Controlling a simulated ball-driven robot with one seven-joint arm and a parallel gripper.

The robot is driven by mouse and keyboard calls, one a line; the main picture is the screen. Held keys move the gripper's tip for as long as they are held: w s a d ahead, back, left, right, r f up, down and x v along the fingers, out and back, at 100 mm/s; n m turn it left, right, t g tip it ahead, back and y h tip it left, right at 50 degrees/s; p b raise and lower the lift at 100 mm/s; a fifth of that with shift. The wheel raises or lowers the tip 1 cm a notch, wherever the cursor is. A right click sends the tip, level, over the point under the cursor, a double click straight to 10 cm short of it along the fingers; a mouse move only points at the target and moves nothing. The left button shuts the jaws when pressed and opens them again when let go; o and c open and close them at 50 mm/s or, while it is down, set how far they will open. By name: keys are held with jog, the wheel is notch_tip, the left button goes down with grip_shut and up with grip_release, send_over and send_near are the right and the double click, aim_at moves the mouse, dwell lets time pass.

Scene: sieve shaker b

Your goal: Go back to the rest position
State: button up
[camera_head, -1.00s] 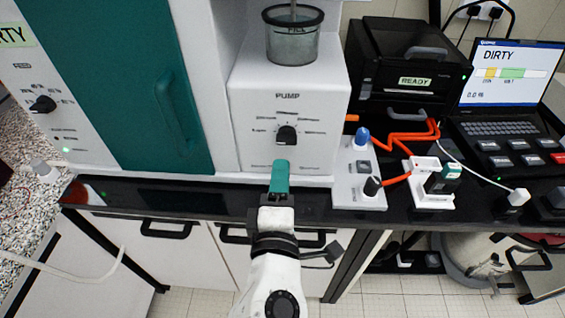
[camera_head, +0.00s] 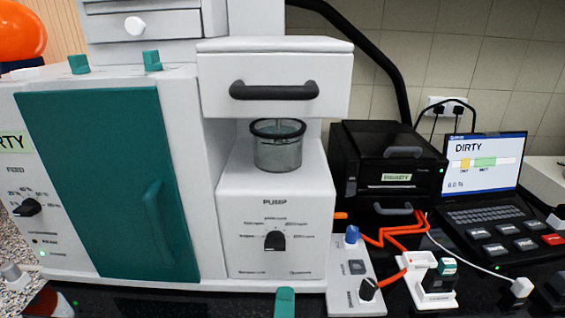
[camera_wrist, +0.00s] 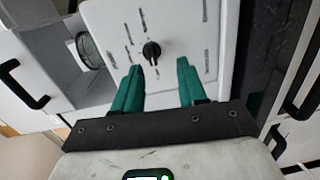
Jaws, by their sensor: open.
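My gripper (camera_wrist: 159,65) shows in the wrist view as two green fingers set apart, with nothing between them. The fingers point toward the white pump panel and its black knob (camera_wrist: 151,50), and the knob appears beyond the tips. In the head view only a green fingertip of my gripper (camera_head: 285,301) shows at the bottom edge, in front of the white pump unit (camera_head: 307,215). The rest of the arm is out of that view. The pump's black dial (camera_head: 275,240) is above the fingertip.
A clear beaker (camera_head: 278,154) sits on the pump unit under a drawer with a dark handle (camera_head: 273,91). The green door (camera_head: 95,180) is at left. A black box (camera_head: 385,165), a small white control panel (camera_head: 352,280) and a laptop reading DIRTY (camera_head: 486,163) are at right.

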jog(key=s+d+f+m+g+h, duration=0.25)
jog(key=d+f+m+g, duration=0.25)
jog(key=d+f, duration=0.45)
jog(key=s+d+f+m+g+h, duration=0.1)
jog(key=s+d+f+m+g, duration=0.4)
jog(key=d, duration=0.8)
jog(key=s+d+f+m+g+y, duration=0.2)
jog(key=s+f, duration=0.3)
jog(key=s, duration=0.3)
jog(key=s+d+f+m+g+y, duration=0.2)
jog(key=s+d+f+m+g, duration=0.1)
jog(key=s, duration=0.5)
jog(key=f+m+g, duration=0.1)
jog(key=m, duration=0.1)
jog(key=shift+f+m, duration=0.3)
jog(key=shift+f, duration=0.05)
jog(key=shift+o, duration=0.2)
dwell(3.0)
